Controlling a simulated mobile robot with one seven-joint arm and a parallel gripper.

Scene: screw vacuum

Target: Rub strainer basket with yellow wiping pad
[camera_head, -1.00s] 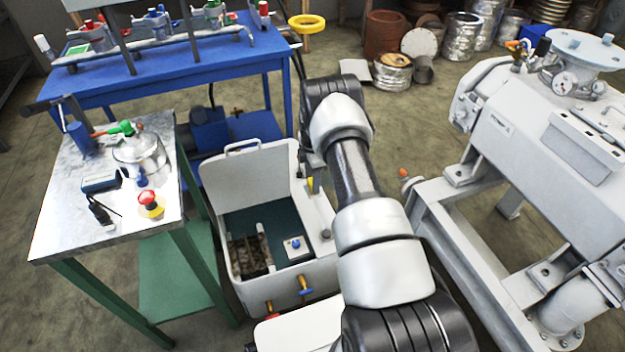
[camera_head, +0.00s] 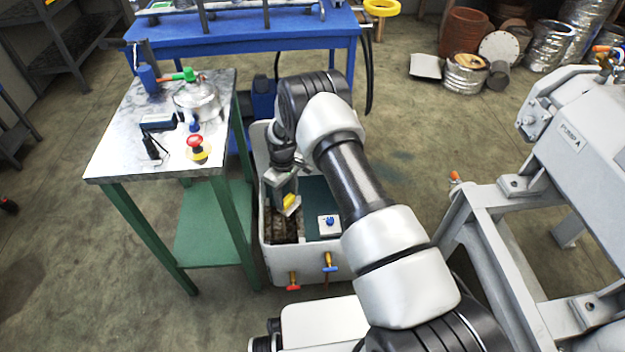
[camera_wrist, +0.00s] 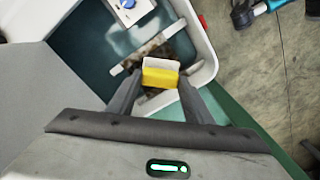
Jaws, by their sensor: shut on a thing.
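My gripper (camera_head: 287,202) is shut on the yellow wiping pad (camera_head: 290,202), which has a pale lower face. It hangs inside the white wash tub (camera_head: 268,262). The strainer basket (camera_head: 284,230), dark and brown-stained, sits in the left part of the tub just below the pad. In the wrist view the pad (camera_wrist: 160,76) is between the two fingers, over the basket (camera_wrist: 150,52), and covers part of it. I cannot tell whether pad and basket touch.
A white block with a blue knob (camera_head: 329,226) lies in the tub right of the basket. A metal-topped table (camera_head: 120,150) stands close on the left, a grey machine frame (camera_head: 480,230) on the right.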

